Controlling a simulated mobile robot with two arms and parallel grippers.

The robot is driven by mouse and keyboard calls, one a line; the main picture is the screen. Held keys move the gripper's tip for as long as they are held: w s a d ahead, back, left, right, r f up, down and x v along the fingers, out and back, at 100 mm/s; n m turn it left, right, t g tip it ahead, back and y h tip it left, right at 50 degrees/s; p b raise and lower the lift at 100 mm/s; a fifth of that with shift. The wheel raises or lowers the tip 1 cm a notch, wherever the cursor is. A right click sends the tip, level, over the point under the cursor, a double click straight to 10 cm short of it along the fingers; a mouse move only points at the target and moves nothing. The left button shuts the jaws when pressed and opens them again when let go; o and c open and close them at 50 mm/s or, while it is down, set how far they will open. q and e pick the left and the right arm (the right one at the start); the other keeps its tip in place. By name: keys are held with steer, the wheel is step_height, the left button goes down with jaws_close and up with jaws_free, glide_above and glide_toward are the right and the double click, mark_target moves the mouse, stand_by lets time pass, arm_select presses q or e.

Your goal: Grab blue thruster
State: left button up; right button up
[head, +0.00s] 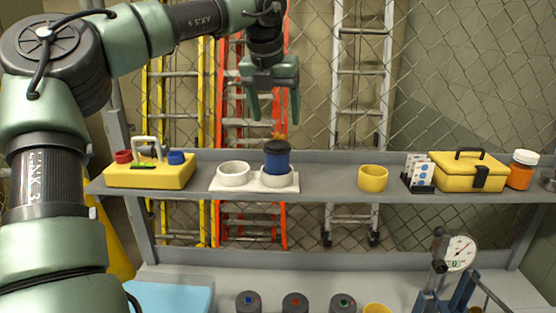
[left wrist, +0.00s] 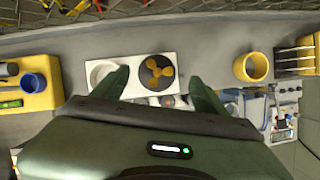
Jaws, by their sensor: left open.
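The blue thruster (head: 277,160) is a blue cylinder with a dark top. It stands upright in the right-hand white ring of a white two-ring holder (head: 230,187) on the grey shelf. In the left wrist view its dark top with a yellow propeller (left wrist: 158,72) shows from above. The left white ring (head: 233,174) is empty. My left gripper (head: 274,119) is open and empty, fingers pointing down, above the thruster. In the left wrist view the gripper's fingers (left wrist: 159,75) appear on either side of it, apart from it. My right gripper is not in view.
On the shelf (head: 325,183), a yellow box (head: 150,174) stands left; a yellow cup (head: 373,178), a card rack (head: 419,174), a yellow toolbox (head: 455,175) and an orange jar (head: 521,170) stand right. Below are dark cylinders (head: 295,302) and a dial gauge (head: 460,253). A wire fence is behind.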

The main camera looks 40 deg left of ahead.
mark_target(277, 134)
arm_select(q)
steer(key=shift+d+f+p, duration=0.1)
steer(key=shift+f+p, duration=0.35)
steer(key=shift+f, duration=0.2)
steer(key=p+x, duration=0.2)
steer(key=x, duration=0.2)
steer(key=shift+w+a+f+p, duration=0.1)
steer(key=shift+a+f+p, duration=0.25)
steer(key=shift+a+p, duration=0.05)
steer(key=shift+w+f, duration=0.15)
steer(key=shift+f, duration=0.05)
steer(key=shift+d+r, duration=0.1)
steer(key=shift+d, duration=0.05)
steer(key=c, duration=0.4)
steer(key=shift+s, duration=0.25)
jaws_close()
